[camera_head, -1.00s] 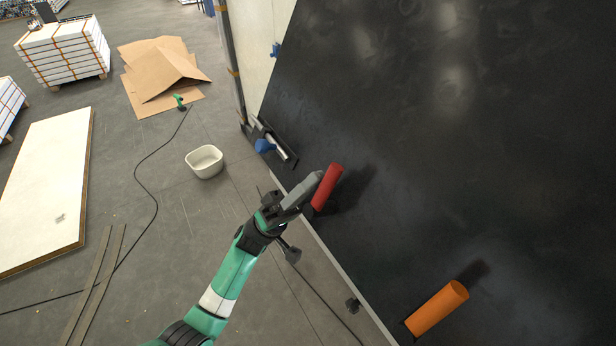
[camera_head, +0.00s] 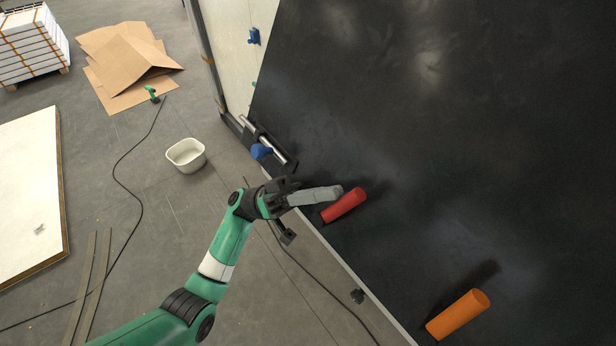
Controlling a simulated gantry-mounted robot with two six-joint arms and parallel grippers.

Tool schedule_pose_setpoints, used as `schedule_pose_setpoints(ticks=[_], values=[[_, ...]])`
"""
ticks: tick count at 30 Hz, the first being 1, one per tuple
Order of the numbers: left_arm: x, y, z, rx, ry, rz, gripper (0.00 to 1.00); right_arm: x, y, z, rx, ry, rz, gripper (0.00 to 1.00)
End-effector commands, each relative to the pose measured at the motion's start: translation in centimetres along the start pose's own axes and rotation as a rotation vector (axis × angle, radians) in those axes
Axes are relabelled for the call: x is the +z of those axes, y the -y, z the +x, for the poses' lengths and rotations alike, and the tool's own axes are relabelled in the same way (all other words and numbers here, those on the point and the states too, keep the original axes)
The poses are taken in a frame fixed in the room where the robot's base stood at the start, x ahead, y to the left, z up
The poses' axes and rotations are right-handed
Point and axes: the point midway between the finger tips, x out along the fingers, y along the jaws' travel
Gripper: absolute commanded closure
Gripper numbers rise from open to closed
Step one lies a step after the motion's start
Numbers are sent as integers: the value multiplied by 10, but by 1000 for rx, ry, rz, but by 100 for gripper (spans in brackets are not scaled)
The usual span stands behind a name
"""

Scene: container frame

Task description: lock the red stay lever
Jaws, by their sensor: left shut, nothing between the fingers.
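The red stay lever (camera_head: 345,205) is a red cylinder on the dark panel (camera_head: 480,130), right of centre in the head view. It slants up to the right. My left gripper (camera_head: 338,191) is shut and empty. Its grey fingers lie just left of and above the lever, with the tips close to the lever's upper side. I cannot tell whether they touch it. The lever's lower left end and its mount are hard to make out. My right gripper is not in view.
An orange cylinder (camera_head: 458,314) stands out from the panel at the lower right. A blue-handled latch (camera_head: 261,152) sits at the panel's left edge. A white tub (camera_head: 186,155), cardboard (camera_head: 125,65) and a cable lie on the floor to the left.

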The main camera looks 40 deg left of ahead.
Motion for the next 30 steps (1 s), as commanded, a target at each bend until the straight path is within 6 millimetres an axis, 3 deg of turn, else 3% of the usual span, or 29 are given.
schedule_pose_setpoints(ticks=[9,21,30], values=[[10,-1,18,65,301,7,100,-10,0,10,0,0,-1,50],[24,-5,26,65,291,4,100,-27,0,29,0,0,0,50],[30,-4,24,64,290,6,100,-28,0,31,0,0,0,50]])
